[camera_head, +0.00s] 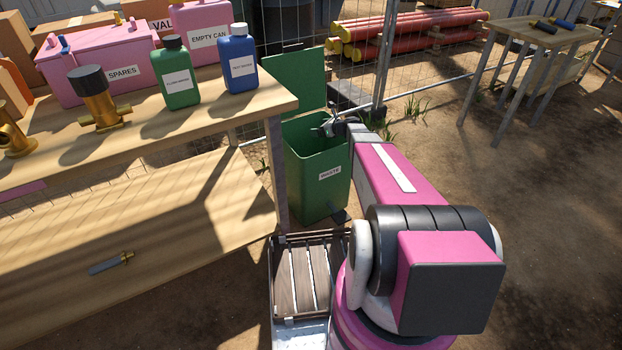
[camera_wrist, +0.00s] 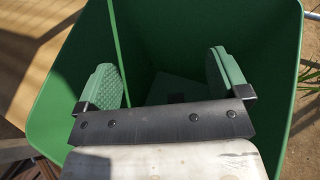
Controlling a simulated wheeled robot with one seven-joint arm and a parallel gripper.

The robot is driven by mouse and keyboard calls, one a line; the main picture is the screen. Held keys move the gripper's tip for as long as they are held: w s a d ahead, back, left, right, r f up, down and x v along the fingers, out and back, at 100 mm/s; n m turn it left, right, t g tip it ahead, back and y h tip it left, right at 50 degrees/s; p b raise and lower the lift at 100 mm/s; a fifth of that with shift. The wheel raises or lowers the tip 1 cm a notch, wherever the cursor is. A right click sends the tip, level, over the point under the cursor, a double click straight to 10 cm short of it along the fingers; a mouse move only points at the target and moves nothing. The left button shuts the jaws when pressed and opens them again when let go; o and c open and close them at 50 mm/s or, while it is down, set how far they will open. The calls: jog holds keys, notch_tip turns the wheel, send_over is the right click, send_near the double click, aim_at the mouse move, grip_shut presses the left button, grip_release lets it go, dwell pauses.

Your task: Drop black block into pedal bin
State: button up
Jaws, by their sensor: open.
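The green pedal bin (camera_head: 318,172) with a "WASTE" label stands beside the workbench, its lid (camera_head: 295,80) raised. My gripper (camera_head: 328,126) is over the bin's mouth. In the wrist view my gripper (camera_wrist: 170,88) is open, with green ribbed fingertips spread apart and nothing between them. The bin's walls (camera_wrist: 55,110) surround the fingers on the sides and far edge. A small dark patch (camera_wrist: 177,98) shows low in the bin between the fingers; I cannot tell whether it is the black block. No black block is clearly visible elsewhere.
The workbench (camera_head: 240,112) at left holds green (camera_head: 176,75) and blue (camera_head: 238,60) bottles, brass fittings and pink cans. A wire fence and red pipes (camera_head: 400,32) stand behind. A second table (camera_head: 550,35) stands far right. Open dirt ground lies at right.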

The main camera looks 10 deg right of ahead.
jog(key=v, duration=1)
jog(key=shift+s+d, duration=0.1)
jog(key=shift+s, duration=0.05)
